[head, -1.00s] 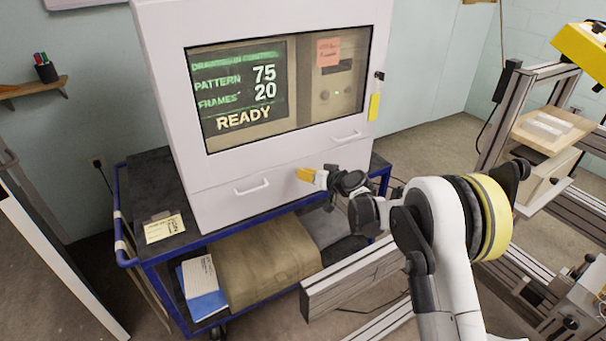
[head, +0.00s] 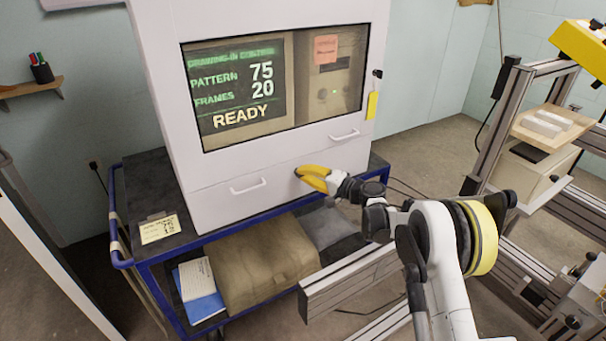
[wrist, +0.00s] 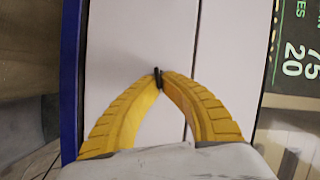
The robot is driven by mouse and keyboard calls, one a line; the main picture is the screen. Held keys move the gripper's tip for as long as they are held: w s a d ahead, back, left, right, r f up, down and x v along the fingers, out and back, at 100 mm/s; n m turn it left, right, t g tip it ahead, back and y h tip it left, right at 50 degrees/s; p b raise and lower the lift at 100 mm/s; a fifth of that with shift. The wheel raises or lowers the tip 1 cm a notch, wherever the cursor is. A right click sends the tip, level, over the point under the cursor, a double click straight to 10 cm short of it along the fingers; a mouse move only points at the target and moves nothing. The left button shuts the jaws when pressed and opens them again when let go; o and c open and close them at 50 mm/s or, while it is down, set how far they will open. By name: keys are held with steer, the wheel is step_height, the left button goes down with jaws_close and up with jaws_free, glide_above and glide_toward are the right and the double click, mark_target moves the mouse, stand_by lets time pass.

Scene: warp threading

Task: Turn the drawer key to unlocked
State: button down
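The drawer key is a small dark piece (wrist: 158,78) at the white drawer's front, seen between my yellow fingertips in the wrist view. My gripper (wrist: 162,76) is shut on it, the two curved fingers meeting at their tips. In the head view my gripper (head: 299,172) is at the right part of the drawer front (head: 219,204), to the right of its white handle (head: 249,187). The key is mostly hidden by the fingers, and I cannot read any lock marking. The drawer looks closed.
The white cabinet with its READY screen (head: 240,117) stands on a blue-edged cart (head: 146,250). An upper handle (head: 345,135) and a yellow tag (head: 372,105) are nearby. A metal rail (head: 340,282) lies in front of the cart, and a metal frame (head: 493,125) stands at right.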

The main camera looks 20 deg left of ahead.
steer(key=shift+f+m+y, duration=0.15)
steer(key=shift+m+y, duration=0.55)
steer(key=shift+m, duration=0.6)
steer(key=c, duration=1.6)
jaws_free()
steer(key=v, duration=1.2)
steer(key=shift+s, duration=0.1)
